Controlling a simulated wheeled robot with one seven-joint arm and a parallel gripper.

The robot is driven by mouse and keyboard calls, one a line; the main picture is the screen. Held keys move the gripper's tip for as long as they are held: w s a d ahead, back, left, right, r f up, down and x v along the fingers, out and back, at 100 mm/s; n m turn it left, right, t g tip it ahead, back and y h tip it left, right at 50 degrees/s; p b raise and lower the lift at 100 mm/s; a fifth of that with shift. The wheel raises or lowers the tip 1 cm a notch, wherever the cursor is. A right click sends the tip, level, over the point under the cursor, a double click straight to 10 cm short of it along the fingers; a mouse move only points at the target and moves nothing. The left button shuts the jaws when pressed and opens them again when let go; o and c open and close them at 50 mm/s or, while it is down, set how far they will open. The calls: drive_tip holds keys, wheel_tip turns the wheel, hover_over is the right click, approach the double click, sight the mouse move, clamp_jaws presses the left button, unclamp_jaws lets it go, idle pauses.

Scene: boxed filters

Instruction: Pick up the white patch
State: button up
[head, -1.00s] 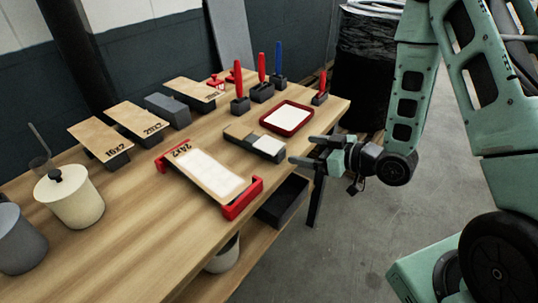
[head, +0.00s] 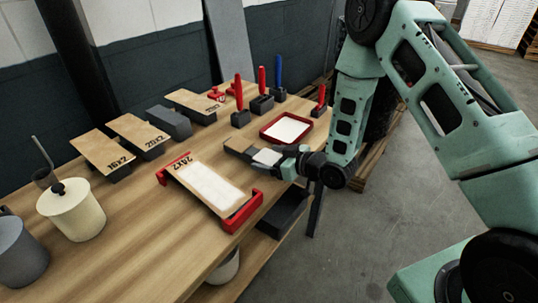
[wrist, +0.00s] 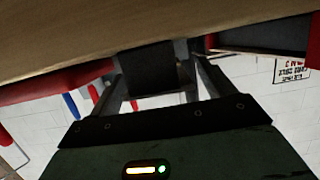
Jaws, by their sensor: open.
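A small white patch (head: 267,156) lies on a dark block at the right end of a wood-topped piece, near the table's right edge. My gripper (head: 283,160) is open at the table edge, its fingers reaching in from the right at the patch's end of the block. In the wrist view a dark block (wrist: 150,68) shows between the two spread fingers, with a thin pale edge below it. I cannot tell whether the fingers touch it. Larger white sheets show on the board in the red holder (head: 210,187) and in the red tray (head: 286,129).
A dark bin (head: 284,213) is below the table edge.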

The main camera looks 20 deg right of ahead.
drive_tip(key=shift+w+a+f, duration=0.15)
drive_tip(key=shift+w, duration=0.1)
drive_tip(key=c, duration=1)
drive_tip(key=shift+c, duration=0.2)
